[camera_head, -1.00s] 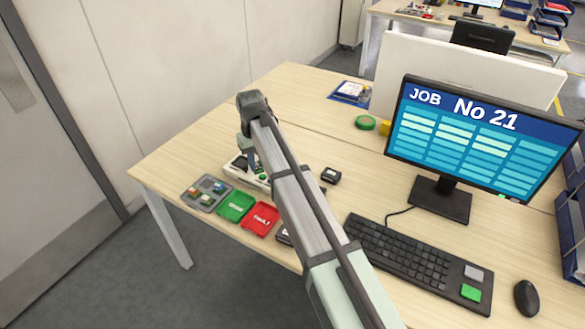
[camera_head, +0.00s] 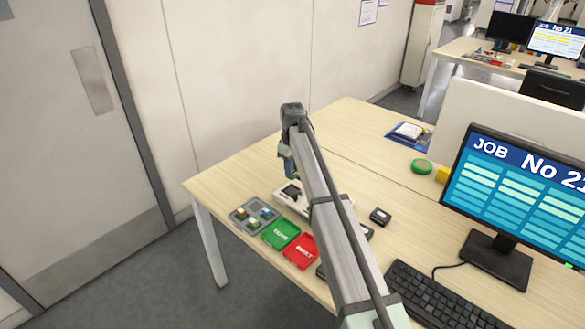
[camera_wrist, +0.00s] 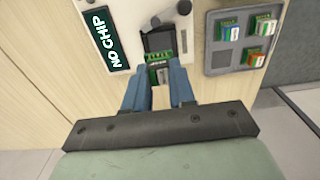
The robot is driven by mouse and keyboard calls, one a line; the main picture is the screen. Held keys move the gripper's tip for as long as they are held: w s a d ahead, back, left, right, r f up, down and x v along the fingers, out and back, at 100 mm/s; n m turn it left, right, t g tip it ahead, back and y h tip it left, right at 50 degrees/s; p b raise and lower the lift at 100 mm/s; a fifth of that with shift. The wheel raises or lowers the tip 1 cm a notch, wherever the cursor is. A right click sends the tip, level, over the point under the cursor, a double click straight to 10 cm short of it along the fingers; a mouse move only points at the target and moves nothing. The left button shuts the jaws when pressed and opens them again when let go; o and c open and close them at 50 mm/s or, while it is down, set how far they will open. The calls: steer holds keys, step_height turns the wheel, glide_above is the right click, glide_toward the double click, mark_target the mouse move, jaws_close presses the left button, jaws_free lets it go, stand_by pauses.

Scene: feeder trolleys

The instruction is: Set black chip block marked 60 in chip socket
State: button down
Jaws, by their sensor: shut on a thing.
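My gripper (camera_wrist: 160,92) is shut on a small block (camera_wrist: 160,74), whose green side shows between the blue fingertips in the wrist view. Its dark edge has a marking too small to read, so I cannot confirm a 60. The chip socket (camera_wrist: 158,40) is a dark square recess in a white device (camera_wrist: 133,22), just beyond the held block. I cannot tell whether the block touches it. In the head view, my gripper (camera_head: 290,166) is over the device (camera_head: 282,198), and the held block is hard to make out.
The device's display (camera_wrist: 103,38) reads NO CHIP. A grey tray (camera_head: 240,226) with several coloured chip blocks stands beside a green tray (camera_head: 281,233) and a red tray (camera_head: 300,251). A small black block (camera_head: 380,216) lies right of my arm. A monitor (camera_head: 500,258) stands at right.

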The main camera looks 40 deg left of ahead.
steer(key=shift+f, duration=2.95)
steer(key=shift+f, duration=0.35)
steer(key=c, duration=0.9)
jaws_free()
steer(key=shift+o, duration=0.2)
step_height(320, 180, up, 14)
steer(key=shift+f, duration=0.1)
steer(key=shift+f, duration=0.1)
